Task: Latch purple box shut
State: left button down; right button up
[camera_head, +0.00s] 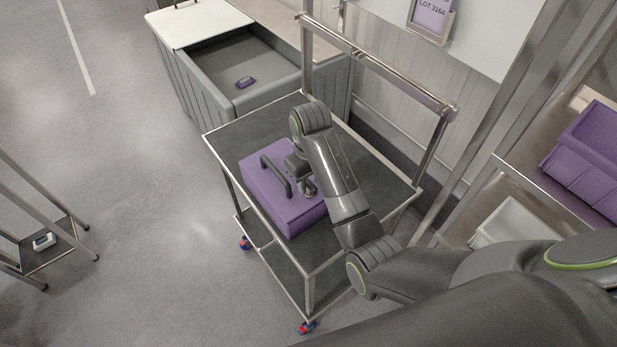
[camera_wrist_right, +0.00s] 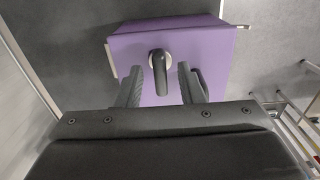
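The purple box (camera_head: 285,205) sits on the cart's top shelf, its lid looking closed, with a black bar handle (camera_head: 275,175) on top. My right gripper (camera_head: 303,180) points down over the box, beside the handle's right side. In the right wrist view the purple box (camera_wrist_right: 205,45) lies below the fingers. A dark knob-like lever with a silver round base (camera_wrist_right: 159,66), perhaps the latch, stands between them. My right gripper (camera_wrist_right: 161,75) is open around it, with gaps on both sides. Whether the box is latched cannot be told. My left gripper is out of view.
The wheeled cart (camera_head: 232,140) has a metal rail frame (camera_head: 380,68) at its back. A grey bin (camera_head: 205,60) holding a small purple item (camera_head: 245,82) stands behind. Purple crates (camera_head: 590,155) and a white tray (camera_head: 512,225) are shelved at right. The floor at left is mostly clear.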

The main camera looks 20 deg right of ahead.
grip_shut()
jog(key=shift+w+m, duration=0.1)
jog(key=shift+m, duration=0.2)
jog(key=m, duration=1.3)
jog(key=shift+m, duration=2.1)
